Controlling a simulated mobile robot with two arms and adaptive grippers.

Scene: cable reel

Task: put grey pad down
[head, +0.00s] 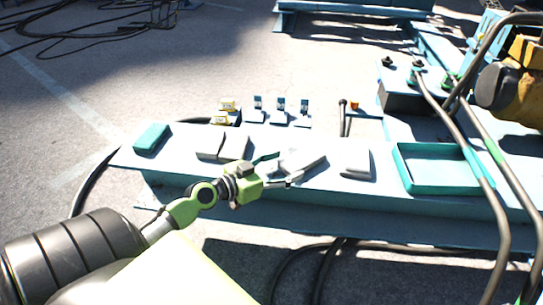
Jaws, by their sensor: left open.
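A grey pad (304,159) lies at an angle over the light blue bench, right at the fingertips of my left gripper. My left gripper (287,168) is open, with one finger by the pad's left end and the other along its near side. I cannot tell whether the fingers touch the pad or whether it rests fully on the bench (330,184). Another pale pad (356,162) lies just to the right. Two more pale pads (210,146) lie side by side to the left. My right gripper is not in view.
A teal pad (152,138) lies at the bench's left end. An empty teal tray (437,188) sits on the right part. Small tagged pieces (279,115) stand behind the pads. Thick cables (466,130) cross the right side, and more cables lie on the ground.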

